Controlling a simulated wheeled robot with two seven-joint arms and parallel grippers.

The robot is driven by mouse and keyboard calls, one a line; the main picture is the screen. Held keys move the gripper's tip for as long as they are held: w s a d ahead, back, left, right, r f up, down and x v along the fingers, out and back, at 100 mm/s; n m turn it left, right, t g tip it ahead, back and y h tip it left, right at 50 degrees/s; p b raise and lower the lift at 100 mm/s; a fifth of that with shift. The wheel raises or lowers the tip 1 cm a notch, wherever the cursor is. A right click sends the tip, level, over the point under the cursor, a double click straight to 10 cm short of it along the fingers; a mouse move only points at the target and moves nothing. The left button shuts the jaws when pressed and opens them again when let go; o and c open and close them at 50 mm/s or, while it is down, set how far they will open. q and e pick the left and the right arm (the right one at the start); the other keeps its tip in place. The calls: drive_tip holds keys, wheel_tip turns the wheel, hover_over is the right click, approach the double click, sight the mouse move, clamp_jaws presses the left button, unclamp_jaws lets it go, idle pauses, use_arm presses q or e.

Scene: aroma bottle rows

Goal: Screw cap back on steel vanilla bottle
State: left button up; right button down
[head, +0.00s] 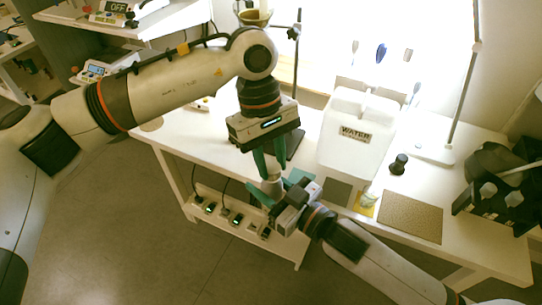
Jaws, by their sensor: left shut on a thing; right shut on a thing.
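The steel vanilla bottle (271,186) is small and pale grey, held in the air in front of the table's front edge. My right gripper (278,187), coming in from the lower right, is shut on its body with teal fingers. My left gripper (269,169) points down from above, its teal fingers shut at the top of the bottle. The cap is mostly hidden between these fingers, and I cannot make out its thread or how it sits on the neck. The two grippers are very close together.
A white water container (355,135) stands on the white table right of the grippers. A dark knob-like object (399,164), a brown mat (411,217) and a black rack (497,200) lie farther right. A lower shelf (240,225) holds several small devices.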

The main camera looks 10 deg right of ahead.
use_arm(q)
drive_tip(key=m, duration=0.3)
drive_tip(key=m+y, duration=0.1)
drive_tip(key=m, duration=0.2)
drive_tip(key=shift+d+y, duration=0.15)
drive_tip(key=shift+y, duration=0.15)
drive_tip(key=m+y, duration=0.1)
drive_tip(key=m, duration=0.4)
drive_tip(key=shift+d, duration=0.1)
drive_tip(key=m+t+y, duration=0.1)
drive_tip(key=m, duration=0.3)
drive_tip(key=shift+m, duration=0.4)
drive_tip(key=m+t, duration=0.1)
drive_tip(key=m, duration=0.3)
drive_tip(key=o, duration=0.9)
drive_tip(key=shift+o, duration=0.2)
